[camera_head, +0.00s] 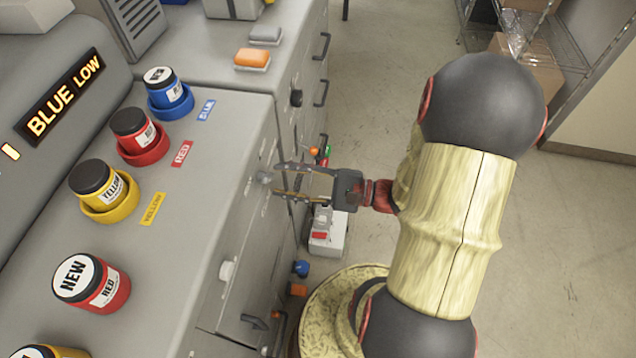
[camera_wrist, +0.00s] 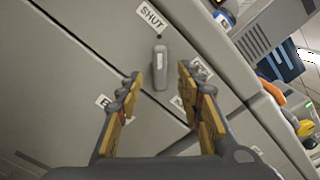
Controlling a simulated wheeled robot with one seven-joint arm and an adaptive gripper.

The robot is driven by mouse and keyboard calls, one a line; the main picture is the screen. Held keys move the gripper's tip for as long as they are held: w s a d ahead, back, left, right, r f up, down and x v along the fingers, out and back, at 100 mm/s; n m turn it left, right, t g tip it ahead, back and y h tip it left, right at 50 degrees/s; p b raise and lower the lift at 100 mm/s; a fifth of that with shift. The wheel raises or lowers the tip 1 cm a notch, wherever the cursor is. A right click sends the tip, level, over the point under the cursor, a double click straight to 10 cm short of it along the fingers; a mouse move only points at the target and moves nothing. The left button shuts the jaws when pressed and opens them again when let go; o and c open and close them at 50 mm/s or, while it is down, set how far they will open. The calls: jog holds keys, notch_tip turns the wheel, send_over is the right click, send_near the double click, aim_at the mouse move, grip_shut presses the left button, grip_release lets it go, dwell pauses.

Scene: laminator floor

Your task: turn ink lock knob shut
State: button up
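The ink lock knob (camera_wrist: 160,68) is a grey bar handle on the grey cabinet front. In the wrist view it stands between my gripper's fingertips, with a gap on both sides. A SHUT label (camera_wrist: 151,18) is beyond its upper end, and other labels beside it are partly hidden by the fingers. In the head view the knob (camera_head: 265,177) shows just left of my gripper (camera_head: 281,181). My gripper is open, reaches toward the cabinet front and holds nothing.
Another pale knob (camera_head: 227,270) and a dark knob (camera_head: 296,97) are on the same front. Ink jars, including a blue jar (camera_head: 169,88), stand on the top. A grey and red item (camera_head: 326,236) is below my gripper. The floor (camera_head: 372,90) behind is clear.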

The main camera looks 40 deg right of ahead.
jog(key=v, duration=0.8)
jog(key=shift+s+d, duration=0.2)
jog(key=shift+s, duration=0.05)
dwell(0.4)
